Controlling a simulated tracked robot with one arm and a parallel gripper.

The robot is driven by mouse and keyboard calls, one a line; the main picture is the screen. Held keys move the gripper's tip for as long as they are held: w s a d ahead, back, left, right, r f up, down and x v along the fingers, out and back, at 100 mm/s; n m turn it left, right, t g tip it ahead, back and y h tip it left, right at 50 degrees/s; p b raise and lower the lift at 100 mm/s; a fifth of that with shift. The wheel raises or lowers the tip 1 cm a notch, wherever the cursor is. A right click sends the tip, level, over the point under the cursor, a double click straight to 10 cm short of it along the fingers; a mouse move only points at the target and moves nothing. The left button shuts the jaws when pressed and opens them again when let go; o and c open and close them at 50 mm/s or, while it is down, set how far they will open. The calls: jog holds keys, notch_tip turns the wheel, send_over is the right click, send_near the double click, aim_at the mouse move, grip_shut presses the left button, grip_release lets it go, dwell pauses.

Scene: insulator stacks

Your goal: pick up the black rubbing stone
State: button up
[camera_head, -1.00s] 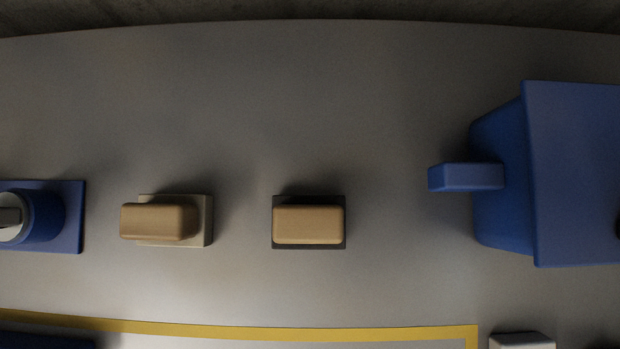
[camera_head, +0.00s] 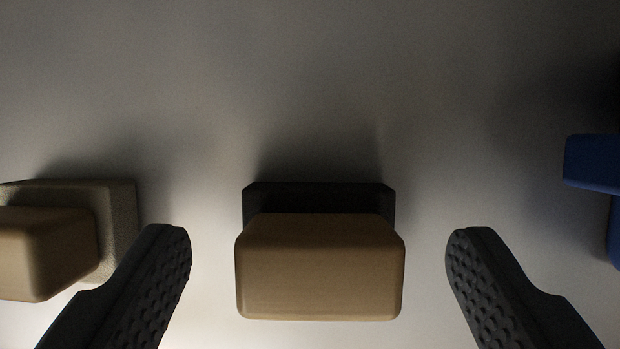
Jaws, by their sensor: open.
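The black rubbing stone (camera_head: 318,197) is a dark block with a tan wooden handle (camera_head: 320,268) on top. It sits on the grey surface in the middle of the view, and the handle hides much of the black part. My gripper (camera_head: 318,250) is open, with one dark, ridged finger on each side of the stone. A gap shows between each finger and the handle, and neither finger touches it.
A similar block with a greyish-beige base (camera_head: 118,215) and a tan handle (camera_head: 45,252) stands at the left, close to my left finger. Part of a blue object (camera_head: 592,162) shows at the right edge. The surface behind the stone is clear.

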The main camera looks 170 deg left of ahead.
jog(key=shift+x, duration=1.1)
jog(key=c, duration=1.2)
jog(key=shift+o, duration=0.2)
jog(key=shift+r, duration=0.1)
jog(key=shift+d+r+p, duration=0.1)
jog(key=shift+r+p, duration=0.5)
jog(key=shift+r, duration=1.15)
jog(key=s+a, duration=0.1)
jog(key=s, duration=0.3)
jog(key=s+a+r+p, duration=0.1)
jog(key=s+a, duration=0.1)
jog(key=s, duration=0.3)
jog(key=s+a+p, duration=0.1)
jog(key=s, duration=0.4)
jog(key=shift+s+a+r, duration=0.2)
jog(key=shift+a, duration=0.05)
jog(key=shift+s+a, duration=0.15)
jog(key=shift+s, duration=0.35)
